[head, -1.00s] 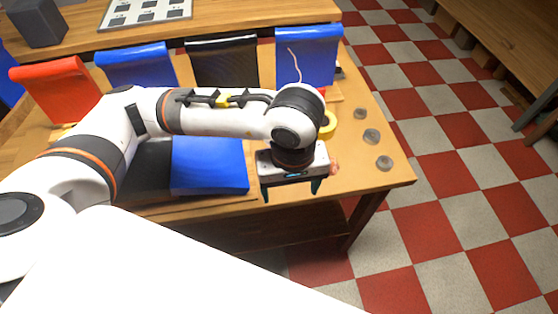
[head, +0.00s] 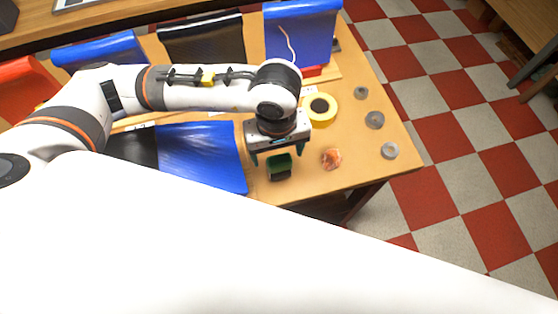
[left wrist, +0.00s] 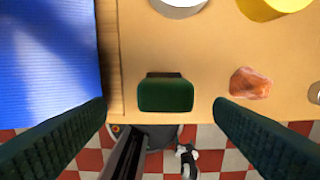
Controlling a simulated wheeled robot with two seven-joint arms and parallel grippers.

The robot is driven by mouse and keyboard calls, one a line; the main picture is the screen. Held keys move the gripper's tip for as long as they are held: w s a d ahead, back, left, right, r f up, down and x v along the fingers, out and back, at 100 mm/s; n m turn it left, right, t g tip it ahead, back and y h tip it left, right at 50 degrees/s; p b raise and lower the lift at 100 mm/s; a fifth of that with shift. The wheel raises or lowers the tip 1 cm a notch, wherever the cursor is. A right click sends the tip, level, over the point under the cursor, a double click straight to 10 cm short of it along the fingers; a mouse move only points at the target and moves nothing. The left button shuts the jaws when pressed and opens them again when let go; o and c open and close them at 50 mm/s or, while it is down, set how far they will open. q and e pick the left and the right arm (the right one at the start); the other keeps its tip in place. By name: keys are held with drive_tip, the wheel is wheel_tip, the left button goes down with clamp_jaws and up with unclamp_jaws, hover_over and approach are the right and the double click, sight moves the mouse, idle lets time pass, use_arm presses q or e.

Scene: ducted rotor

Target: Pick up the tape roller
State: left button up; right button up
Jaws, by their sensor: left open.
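A small dark green block with a black part (head: 280,167) stands near the table's front edge; it also shows in the left wrist view (left wrist: 166,95). I cannot tell for sure that it is the tape roller. A yellow ring-shaped roll (head: 328,117) lies farther back and right; its edge shows in the left wrist view (left wrist: 268,8). My left gripper (head: 278,156) is open and empty, pointing down above the green block. In the left wrist view the block lies between the two spread fingers (left wrist: 160,103), apart from both. My right gripper is not in view.
An orange-brown lump (head: 332,158) lies right of the block. Several small grey round pieces, one here (head: 390,150), line the table's right side. A blue sheet (head: 203,155) lies to the left. A pale round thing (left wrist: 180,6) is behind the block.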

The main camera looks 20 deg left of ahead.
sight(279, 159)
use_arm(q)
drive_tip(key=shift+f, duration=0.6)
drive_tip(key=shift+w+f, duration=0.1)
drive_tip(key=shift+f, duration=0.2)
drive_tip(key=f, duration=0.2)
drive_tip(key=f+p, duration=0.1)
drive_tip(key=f, duration=0.1)
drive_tip(key=shift+w+d, duration=0.1)
drive_tip(key=shift+d, duration=0.1)
drive_tip(key=shift+f, duration=0.65)
drive_tip(key=c, duration=1.2)
drive_tip(key=shift+o, duration=0.2)
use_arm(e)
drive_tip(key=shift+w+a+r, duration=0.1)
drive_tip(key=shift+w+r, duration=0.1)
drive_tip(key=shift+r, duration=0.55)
use_arm(q)
drive_tip(key=shift+r, duration=0.1)
